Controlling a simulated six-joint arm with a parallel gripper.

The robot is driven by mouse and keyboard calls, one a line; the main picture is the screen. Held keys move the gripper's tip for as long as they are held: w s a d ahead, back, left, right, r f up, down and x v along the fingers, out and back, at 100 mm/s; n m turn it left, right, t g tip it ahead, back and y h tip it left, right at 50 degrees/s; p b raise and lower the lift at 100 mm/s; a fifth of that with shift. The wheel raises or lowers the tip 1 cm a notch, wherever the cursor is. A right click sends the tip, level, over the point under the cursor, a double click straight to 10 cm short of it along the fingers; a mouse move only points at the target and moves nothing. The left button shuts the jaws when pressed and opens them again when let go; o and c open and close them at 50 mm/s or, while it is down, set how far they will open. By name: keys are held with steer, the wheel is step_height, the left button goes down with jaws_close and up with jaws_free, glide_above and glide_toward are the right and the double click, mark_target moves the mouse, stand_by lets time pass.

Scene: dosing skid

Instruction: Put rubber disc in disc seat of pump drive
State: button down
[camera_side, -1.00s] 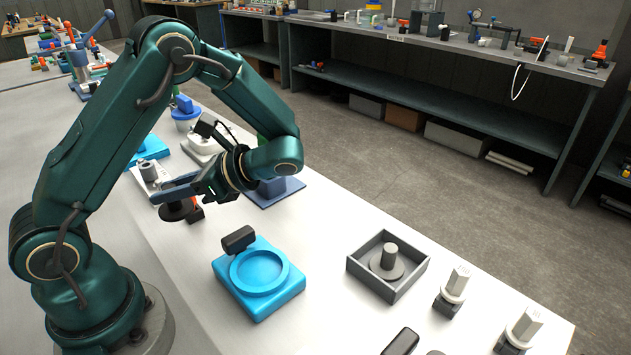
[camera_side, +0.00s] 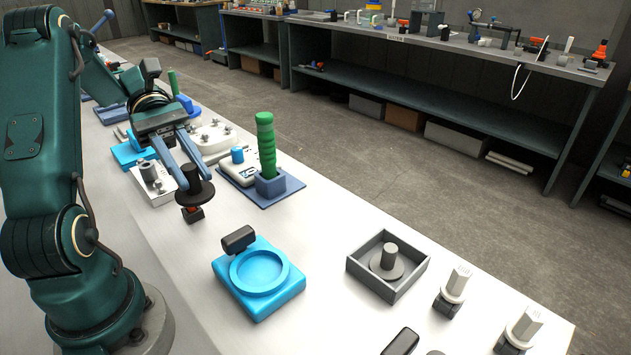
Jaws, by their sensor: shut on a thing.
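My gripper (camera_side: 188,177) points down at the left of the bench, shut on the upright dark knob of a black disc, which I take as the rubber disc (camera_side: 195,196). The disc is roughly level. A small red and black object (camera_side: 192,214) shows just below it; I cannot tell whether they touch. A bright blue unit with a round, shallow, empty recess (camera_side: 262,270) and a black block at its back left stands nearer the camera, to the right of the disc. It looks like the pump drive with its disc seat.
A grey open tray (camera_side: 365,280) holds a grey disc with a knob. A green ribbed handle (camera_side: 266,140) stands upright in a blue holder behind my gripper. A white block with a grey cylinder (camera_side: 152,178) is close at left. White hex-topped parts (camera_side: 455,285) stand at right.

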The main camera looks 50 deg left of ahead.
steer(key=shift+a, duration=0.2)
steer(key=shift+d+f, duration=0.2)
steer(key=w+d+f, duration=0.1)
steer(key=d+f, duration=0.1)
steer(key=d, duration=0.1)
steer(key=w+d+f, duration=0.1)
steer(key=d+f, duration=0.1)
steer(key=d, duration=0.2)
steer(key=w+d+f, duration=0.1)
steer(key=d+f, duration=0.1)
steer(key=d, duration=0.1)
steer(key=shift+w+d+f, duration=0.15)
steer(key=shift+d+f, duration=0.1)
steer(key=shift+f, duration=2.1)
steer(key=c, duration=0.7)
jaws_free()
steer(key=shift+f, duration=0.1)
